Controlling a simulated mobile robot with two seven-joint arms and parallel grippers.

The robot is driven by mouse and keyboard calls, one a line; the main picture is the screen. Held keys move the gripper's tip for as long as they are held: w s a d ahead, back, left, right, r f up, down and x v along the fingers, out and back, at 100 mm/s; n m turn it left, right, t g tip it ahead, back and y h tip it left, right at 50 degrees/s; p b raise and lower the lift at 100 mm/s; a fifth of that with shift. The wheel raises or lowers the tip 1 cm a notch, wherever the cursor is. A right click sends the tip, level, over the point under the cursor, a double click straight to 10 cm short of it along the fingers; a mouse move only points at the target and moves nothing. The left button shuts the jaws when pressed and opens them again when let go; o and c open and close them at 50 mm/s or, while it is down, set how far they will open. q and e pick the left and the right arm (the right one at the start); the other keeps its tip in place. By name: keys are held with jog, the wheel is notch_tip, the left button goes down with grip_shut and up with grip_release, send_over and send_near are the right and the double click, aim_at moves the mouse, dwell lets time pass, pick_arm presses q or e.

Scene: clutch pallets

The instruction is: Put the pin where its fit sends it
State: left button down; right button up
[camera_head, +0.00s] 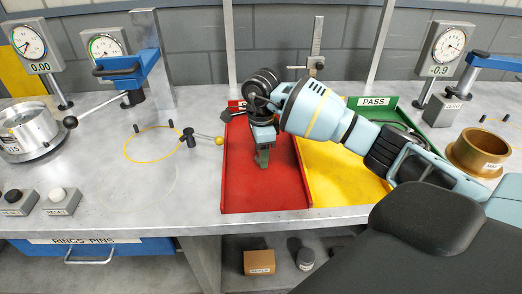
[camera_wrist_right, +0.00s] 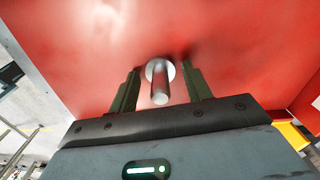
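The pin (camera_wrist_right: 160,84) is a small bright metal cylinder with a wider round end, seen in the right wrist view against the red tray floor. My right gripper (camera_wrist_right: 160,92) is open, with a finger on each side of the pin and a gap to both. In the head view my right gripper (camera_head: 263,158) points down over the red tray (camera_head: 265,197), and the pin cannot be made out there. The yellow tray (camera_head: 340,185) and the green tray (camera_head: 425,132), labelled PASS, lie to its right. The red tray's label is mostly hidden. My left gripper is not in view.
A dial gauge reading 0.00 (camera_head: 30,45) stands at left, and one reading -0.9 (camera_head: 449,50) at right. A brass ring (camera_head: 478,152) sits at right. A yellow-knobbed lever (camera_head: 203,137) is left of the red tray.

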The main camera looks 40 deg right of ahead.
jog(key=shift+o, duration=0.3)
jog(key=shift+r, duration=0.3)
notch_tip(320, 180, up, 12)
jog(key=shift+f, duration=0.15)
jog(key=shift+f, duration=0.1)
dwell(0.5)
